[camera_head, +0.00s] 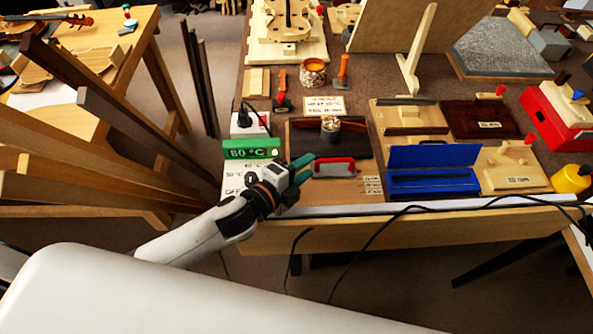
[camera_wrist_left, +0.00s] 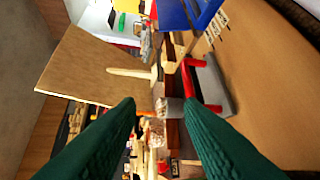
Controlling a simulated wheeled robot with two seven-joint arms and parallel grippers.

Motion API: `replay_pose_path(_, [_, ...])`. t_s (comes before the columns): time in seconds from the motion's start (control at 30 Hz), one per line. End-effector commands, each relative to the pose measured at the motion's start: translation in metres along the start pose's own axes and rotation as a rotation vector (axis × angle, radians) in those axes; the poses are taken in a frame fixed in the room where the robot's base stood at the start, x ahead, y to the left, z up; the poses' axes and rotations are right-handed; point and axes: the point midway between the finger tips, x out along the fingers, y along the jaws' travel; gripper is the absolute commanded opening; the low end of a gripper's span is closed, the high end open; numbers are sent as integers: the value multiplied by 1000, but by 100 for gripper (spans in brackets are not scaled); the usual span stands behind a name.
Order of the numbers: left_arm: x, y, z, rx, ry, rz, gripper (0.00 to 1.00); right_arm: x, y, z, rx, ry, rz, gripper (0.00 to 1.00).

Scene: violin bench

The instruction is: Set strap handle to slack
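The strap handle looks to be the red handle (camera_head: 335,166) on the bench's front part, just right of my left gripper. Small white labels (camera_head: 372,185) stand to its right, too small to read. The red handle (camera_wrist_left: 187,82) also shows in the left wrist view, beyond the fingertips, beside a grey block. My left gripper (camera_head: 303,169) is beside the handle's left end and appears apart from it. Its two green fingers (camera_wrist_left: 159,102) are spread, with nothing between them. My right gripper is in neither view.
A green display (camera_head: 250,151) reading 80 °C stands left of the gripper. A dark tray with a metal cup (camera_head: 330,127) lies behind the handle. An open blue case (camera_head: 432,183) is to the right. A black cable (camera_head: 400,210) runs along the front edge.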

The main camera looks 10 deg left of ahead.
Motion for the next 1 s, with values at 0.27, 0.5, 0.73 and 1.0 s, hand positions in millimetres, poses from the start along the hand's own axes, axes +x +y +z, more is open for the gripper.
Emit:
replay_pose_path(0.27, [-19, -2, 0, 1, 0, -1, 34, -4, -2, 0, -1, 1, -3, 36])
replay_pose_path(0.5, [-22, -2, -1, 1, 0, 0, 34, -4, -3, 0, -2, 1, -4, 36])
replay_pose_path(0.73, [-22, 0, 0, 0, 0, -1, 34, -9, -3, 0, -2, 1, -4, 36])
replay_pose_path(1.0, [-22, 0, 0, 6, -4, 5, 34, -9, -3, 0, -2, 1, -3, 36])
